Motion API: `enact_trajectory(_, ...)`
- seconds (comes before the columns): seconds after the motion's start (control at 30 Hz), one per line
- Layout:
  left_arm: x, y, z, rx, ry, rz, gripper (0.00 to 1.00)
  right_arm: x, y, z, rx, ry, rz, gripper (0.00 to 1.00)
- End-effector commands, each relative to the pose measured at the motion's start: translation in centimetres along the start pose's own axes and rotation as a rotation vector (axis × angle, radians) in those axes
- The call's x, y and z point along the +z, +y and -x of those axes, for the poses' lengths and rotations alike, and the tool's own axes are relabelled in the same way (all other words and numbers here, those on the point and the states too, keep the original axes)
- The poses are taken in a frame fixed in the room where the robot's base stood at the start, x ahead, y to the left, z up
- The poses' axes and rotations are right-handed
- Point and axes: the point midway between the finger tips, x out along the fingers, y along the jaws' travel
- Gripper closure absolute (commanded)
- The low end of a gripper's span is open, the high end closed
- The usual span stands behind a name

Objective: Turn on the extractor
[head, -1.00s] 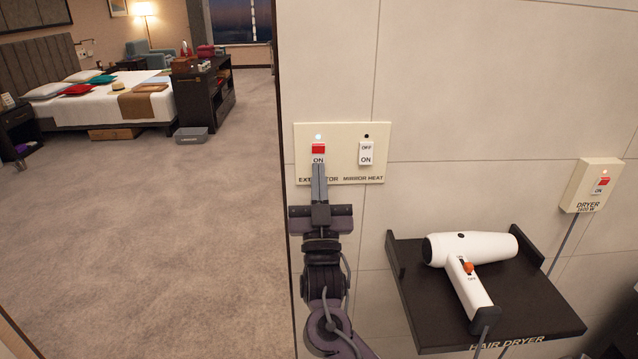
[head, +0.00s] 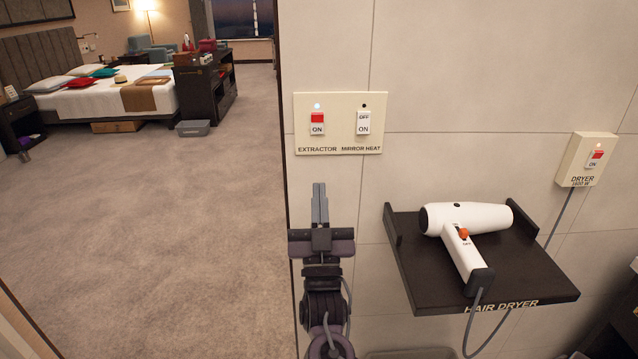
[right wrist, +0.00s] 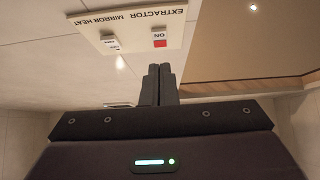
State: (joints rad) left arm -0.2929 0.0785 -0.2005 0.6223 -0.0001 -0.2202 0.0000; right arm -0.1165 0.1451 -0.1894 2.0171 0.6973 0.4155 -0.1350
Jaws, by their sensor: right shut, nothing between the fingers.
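The extractor switch (head: 317,123) sits on the left of a cream wall plate (head: 339,148), above the word EXTRACTOR. Its upper part shows red, its lower part reads ON, and a small light above it is lit. In the right wrist view the extractor switch (right wrist: 160,41) shows upside down, with red visible. My right gripper (head: 320,188) is shut and empty, below the plate and apart from the switch. Its closed fingers (right wrist: 157,72) show in the right wrist view too. My left gripper is not in view.
The mirror heat switch (head: 363,122) is beside the extractor switch, with its light dark. At right, a hair dryer (head: 470,217) lies on a dark shelf (head: 520,275), below a dryer switch (head: 596,159) with a lit light. Open carpet (head: 150,220) lies left of the wall edge.

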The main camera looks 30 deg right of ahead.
Motion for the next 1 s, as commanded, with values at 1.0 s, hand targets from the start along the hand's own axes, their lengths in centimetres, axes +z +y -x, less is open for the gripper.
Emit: enact_trajectory(1.0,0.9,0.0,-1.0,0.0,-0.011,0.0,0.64,4.5,-1.6,4.3,-0.065,-0.092,0.023,1.0)
